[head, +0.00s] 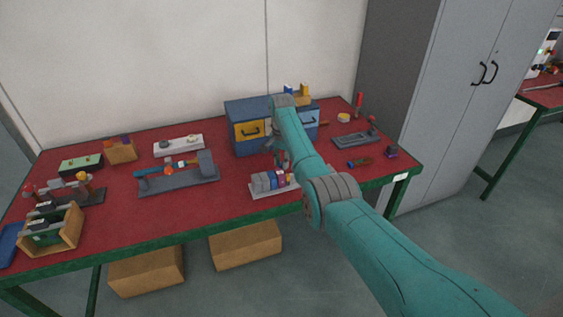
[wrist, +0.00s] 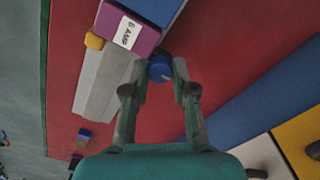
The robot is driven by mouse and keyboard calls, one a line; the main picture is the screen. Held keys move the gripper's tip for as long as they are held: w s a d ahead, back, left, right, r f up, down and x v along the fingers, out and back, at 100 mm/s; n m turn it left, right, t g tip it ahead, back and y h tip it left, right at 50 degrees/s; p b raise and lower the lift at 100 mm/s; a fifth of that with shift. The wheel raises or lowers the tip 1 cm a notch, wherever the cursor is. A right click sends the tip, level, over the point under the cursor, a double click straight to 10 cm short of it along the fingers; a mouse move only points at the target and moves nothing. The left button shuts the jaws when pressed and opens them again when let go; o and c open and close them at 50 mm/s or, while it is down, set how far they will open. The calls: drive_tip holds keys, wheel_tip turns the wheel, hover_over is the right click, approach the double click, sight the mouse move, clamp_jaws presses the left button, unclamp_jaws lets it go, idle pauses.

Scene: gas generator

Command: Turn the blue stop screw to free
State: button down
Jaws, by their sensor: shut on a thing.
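The blue stop screw (wrist: 160,67) is a small round blue knob beside a purple block (wrist: 127,26) with a white label reading "6 AMP". My gripper (wrist: 159,68) is shut on the blue stop screw, with one finger on each side of it. In the head view my gripper (head: 282,161) points down just behind the pale block unit (head: 264,191), which carries grey, blue, purple and yellow parts. The screw cannot be made out there. I cannot tell how far the screw is turned.
A blue drawer cabinet (head: 246,107) with a yellow drawer stands close behind my gripper. A grey fixture (head: 180,180) lies to the left on the red table (head: 225,215). A grey tool stand (head: 355,140) is to the right.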

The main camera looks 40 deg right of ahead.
sight(281, 163)
drive_tip(key=shift+n, duration=0.3)
drive_tip(key=n, duration=0.5)
drive_tip(key=shift+n, duration=0.3)
drive_tip(key=n, duration=0.6)
idle(0.5)
drive_tip(key=c, duration=0.9)
unclamp_jaws()
drive_tip(key=shift+c, duration=0.2)
drive_tip(key=shift+r, duration=0.15)
wheel_tip(281, 163, up, 12)
